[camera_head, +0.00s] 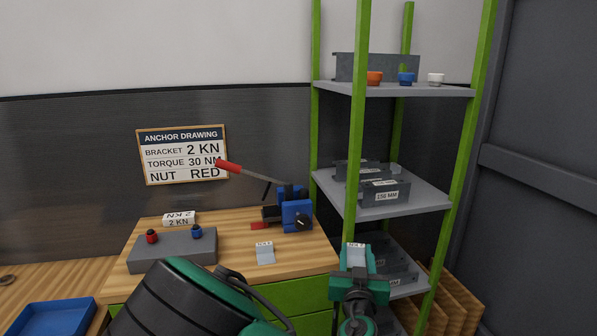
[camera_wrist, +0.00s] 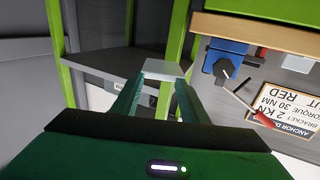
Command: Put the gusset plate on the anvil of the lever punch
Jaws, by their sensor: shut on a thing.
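My gripper (camera_head: 357,272) is shut on a small light-grey plate with a white label (camera_head: 356,255), which I take as the gusset plate. In the wrist view the plate (camera_wrist: 165,70) sits between the two fingertips (camera_wrist: 157,88). The gripper is right of the bench's edge, in front of the shelf, apart from the punch. The blue lever punch (camera_head: 296,212) stands at the bench's back right, its red-handled lever (camera_head: 228,167) raised to the left. It also shows in the wrist view (camera_wrist: 226,58). Its anvil cannot be made out clearly.
A similar labelled grey piece (camera_head: 265,254) lies on the wooden bench (camera_head: 239,228). A grey block (camera_head: 172,251) with red and blue knobs stands at left. A blue tray (camera_head: 54,317) lies at lower left.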

